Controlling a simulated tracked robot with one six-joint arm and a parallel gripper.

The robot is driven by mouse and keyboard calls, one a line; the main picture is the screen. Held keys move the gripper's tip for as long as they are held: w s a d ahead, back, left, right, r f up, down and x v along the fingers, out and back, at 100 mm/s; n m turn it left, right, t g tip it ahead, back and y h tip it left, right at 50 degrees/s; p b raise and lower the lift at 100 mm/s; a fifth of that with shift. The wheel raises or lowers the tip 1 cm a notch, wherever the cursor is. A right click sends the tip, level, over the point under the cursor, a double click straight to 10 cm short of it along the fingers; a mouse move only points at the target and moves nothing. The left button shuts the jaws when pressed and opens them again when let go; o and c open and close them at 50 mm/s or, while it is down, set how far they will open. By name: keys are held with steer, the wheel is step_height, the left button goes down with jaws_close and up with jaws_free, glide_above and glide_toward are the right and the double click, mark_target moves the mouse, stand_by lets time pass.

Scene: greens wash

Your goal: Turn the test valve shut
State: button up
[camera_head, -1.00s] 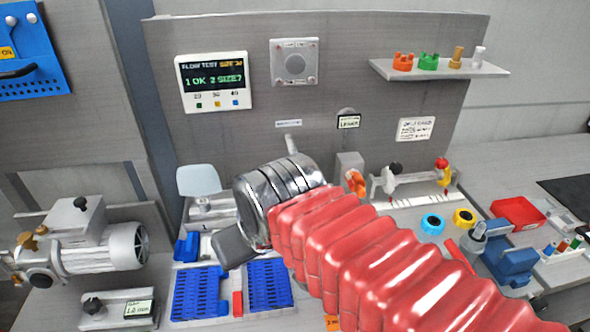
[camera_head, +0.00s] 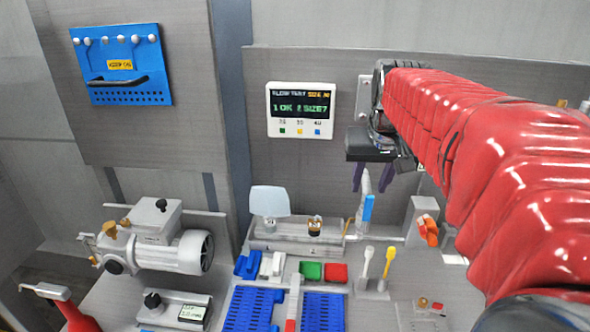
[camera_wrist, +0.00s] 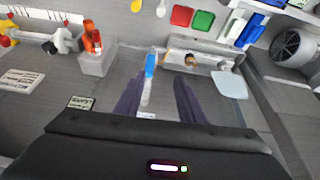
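A blue lever (camera_head: 368,208) stands upright on a pale pipe behind the bench fixture, and I take it for the test valve's handle. In the wrist view the blue lever (camera_wrist: 150,65) lies just beyond the fingertips, nearer the left finger. My gripper (camera_head: 371,178) points down over the pipe top, its two purple fingers spread apart. In the wrist view my gripper (camera_wrist: 158,90) is open with nothing held. Whether a finger touches the pipe or lever cannot be told. My red-sleeved arm hides part of the back wall.
A fixture (camera_head: 275,242) with a brass fitting (camera_head: 314,226) and pale paddle (camera_head: 270,201) stands left of the lever. An orange part (camera_head: 428,232) on a grey post is to its right. Green (camera_head: 311,271) and red (camera_head: 336,272) trays and two upright spoon-like tools (camera_head: 388,262) stand in front.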

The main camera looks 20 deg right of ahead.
mark_target(369, 202)
steer(key=d, duration=0.1)
steer(key=w+d, duration=0.1)
steer(key=shift+d+r+m, duration=0.2)
steer(key=shift+d+m, duration=0.1)
steer(key=shift+d, duration=0.05)
steer(key=shift+f, duration=0.15)
steer(key=x, duration=1.3)
steer(key=shift+d+f, duration=0.15)
steer(key=shift+f, duration=0.1)
steer(key=shift+c, duration=0.2)
jaws_close()
